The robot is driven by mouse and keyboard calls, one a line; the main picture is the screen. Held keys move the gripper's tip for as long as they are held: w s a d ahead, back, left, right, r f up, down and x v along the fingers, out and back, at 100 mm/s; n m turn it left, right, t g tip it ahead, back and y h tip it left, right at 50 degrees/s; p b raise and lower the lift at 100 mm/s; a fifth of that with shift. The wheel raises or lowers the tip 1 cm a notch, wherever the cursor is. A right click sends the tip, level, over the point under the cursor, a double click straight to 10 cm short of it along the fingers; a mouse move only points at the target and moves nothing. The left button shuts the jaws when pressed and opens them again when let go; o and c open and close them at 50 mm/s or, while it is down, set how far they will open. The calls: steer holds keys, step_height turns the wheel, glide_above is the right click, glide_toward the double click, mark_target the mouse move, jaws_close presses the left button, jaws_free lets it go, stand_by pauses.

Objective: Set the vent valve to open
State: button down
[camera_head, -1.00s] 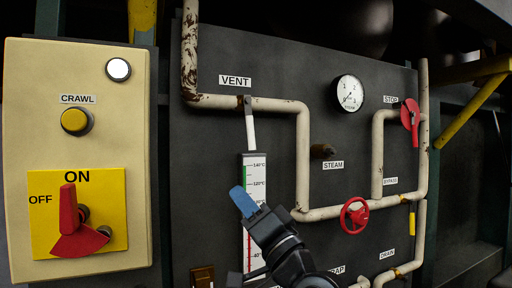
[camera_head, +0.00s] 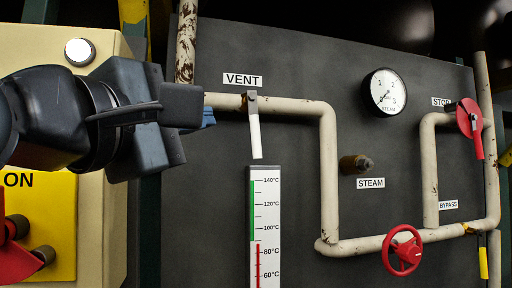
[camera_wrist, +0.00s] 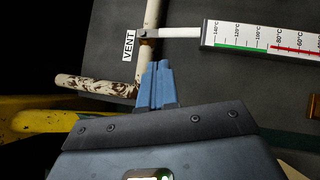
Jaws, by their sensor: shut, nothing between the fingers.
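The vent valve's white lever (camera_head: 255,136) hangs down from its pivot on the cream pipe, under the VENT label (camera_head: 243,80). The lever stands across the pipe, its lower end just above the thermometer. In the wrist view the lever (camera_wrist: 180,33) runs from the pipe towards the thermometer. My gripper (camera_head: 209,117) is to the left of the lever in the head view, apart from it in the picture, with its blue fingertips mostly hidden behind its dark body. In the wrist view the blue fingers (camera_wrist: 156,84) are together and empty, pointing at the pipe near the valve.
A thermometer (camera_head: 265,220) is mounted below the lever. A pressure gauge (camera_head: 385,92), a red stop lever (camera_head: 470,120) and a red handwheel (camera_head: 402,250) are further right. The cream control box (camera_head: 110,225) stands at the left, partly behind my arm.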

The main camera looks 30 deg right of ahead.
steer(key=a+f+y, duration=0.2)
steer(key=a+y, duration=0.1)
steer(key=p, duration=0.3)
glide_toward(255, 126)
steer(key=w+d+f, duration=0.2)
steer(key=w+d, duration=0.2)
steer(key=w, duration=0.1)
steer(key=shift+d+f+m+t, duration=0.25)
steer(key=shift+d+m+t, duration=0.05)
steer(key=shift+t, duration=0.1)
